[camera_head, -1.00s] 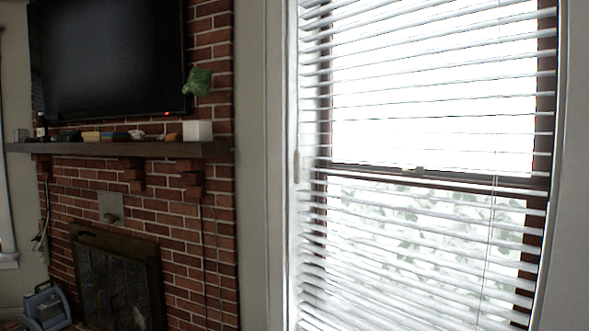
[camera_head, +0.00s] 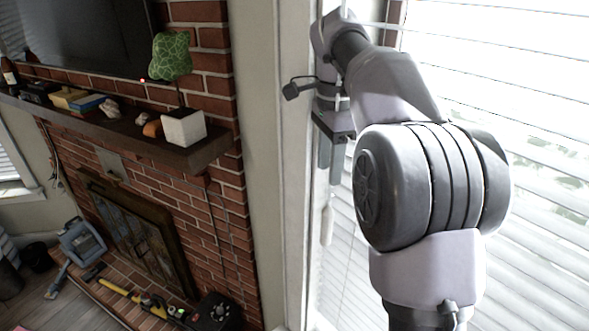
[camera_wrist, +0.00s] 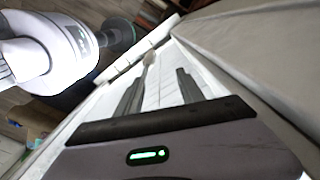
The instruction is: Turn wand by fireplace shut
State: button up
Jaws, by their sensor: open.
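The pale wand (camera_head: 327,222) hangs at the left edge of the window blinds (camera_head: 370,290), beside the wall by the fireplace (camera_head: 135,225). My gripper (camera_head: 330,174) points down just above the wand's visible lower end, with its fingers apart. In the wrist view my gripper (camera_wrist: 162,80) is also open. The pale wand end (camera_wrist: 149,58) shows just past the tip of the left finger there. The wand's upper part is hidden by my gripper and arm. I cannot tell whether it lies between the fingers.
The window trim (camera_head: 292,230) stands close on the left of my gripper. A fire tool (camera_head: 130,297) and a dark box (camera_head: 215,312) lie on the hearth.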

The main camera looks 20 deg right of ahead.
jog(key=b, duration=0.3)
send_near(326, 232)
jog(key=f, duration=0.2)
jog(key=w+f+b, duration=0.1)
jog(key=f, duration=0.3)
jog(key=shift+w+d, duration=0.15)
jog(key=shift+d, duration=0.15)
jog(key=f, duration=0.5)
jog(key=shift+s+a+b, duration=0.1)
jog(key=shift+s+b, duration=0.2)
jog(key=shift+b, duration=0.1)
jog(key=shift+w+f, duration=0.25)
jog(key=shift+s+r, duration=0.1)
jog(key=shift+s, duration=0.1)
jog(key=shift+c, duration=0.3)
grip_shut()
